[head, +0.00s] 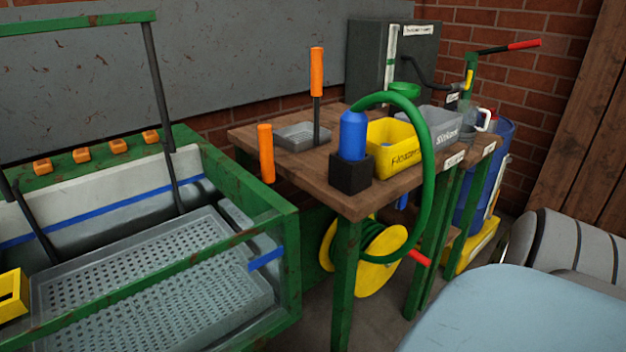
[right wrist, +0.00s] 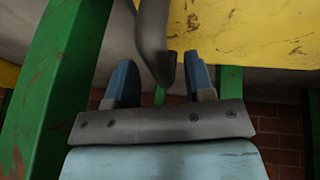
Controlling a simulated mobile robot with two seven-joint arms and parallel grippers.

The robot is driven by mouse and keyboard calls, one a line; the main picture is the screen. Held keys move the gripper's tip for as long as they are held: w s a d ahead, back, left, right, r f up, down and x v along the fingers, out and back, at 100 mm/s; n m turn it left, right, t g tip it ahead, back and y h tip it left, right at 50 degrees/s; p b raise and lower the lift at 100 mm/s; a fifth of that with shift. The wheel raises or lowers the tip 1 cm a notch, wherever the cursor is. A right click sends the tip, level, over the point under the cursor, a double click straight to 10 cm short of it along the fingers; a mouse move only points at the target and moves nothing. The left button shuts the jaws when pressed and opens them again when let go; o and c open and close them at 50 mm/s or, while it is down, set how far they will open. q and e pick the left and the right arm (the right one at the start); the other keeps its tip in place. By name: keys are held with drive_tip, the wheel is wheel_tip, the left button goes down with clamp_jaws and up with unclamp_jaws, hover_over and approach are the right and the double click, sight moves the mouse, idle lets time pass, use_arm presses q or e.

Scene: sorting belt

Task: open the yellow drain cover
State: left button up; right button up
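In the right wrist view, a worn yellow panel (right wrist: 255,30) fills the upper right; I cannot tell for sure whether it is the drain cover. A curved dark grey bar (right wrist: 153,40) hangs in front of it, its lower end between my fingers. My right gripper (right wrist: 160,85) is open, its two blue fingertips apart on either side of that bar. I see no clear grip on it. In the head view, the right gripper is hidden, and my left gripper is not in view. A yellow base (head: 466,250) shows beneath the blue drum.
A wooden table (head: 345,203) on green legs carries a blue bottle (head: 353,135), a yellow bin (head: 394,150) and a grey bin (head: 440,125). A yellow hose reel (head: 378,262) sits below. A green-framed basin with a perforated tray (head: 150,285) is left. Green posts (right wrist: 55,80) flank my right gripper.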

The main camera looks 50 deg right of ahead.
use_arm(q)
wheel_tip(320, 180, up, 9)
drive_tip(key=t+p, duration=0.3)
drive_tip(key=p, duration=0.3)
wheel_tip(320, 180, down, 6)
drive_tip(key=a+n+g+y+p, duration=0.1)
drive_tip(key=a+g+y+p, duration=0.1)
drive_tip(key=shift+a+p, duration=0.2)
drive_tip(key=shift+p, duration=0.15)
use_arm(e)
drive_tip(key=v, duration=1.3)
drive_tip(key=shift+s+r, duration=0.2)
drive_tip(key=shift+r, duration=0.15)
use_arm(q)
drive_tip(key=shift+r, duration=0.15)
use_arm(e)
drive_tip(key=shift+a, duration=0.1)
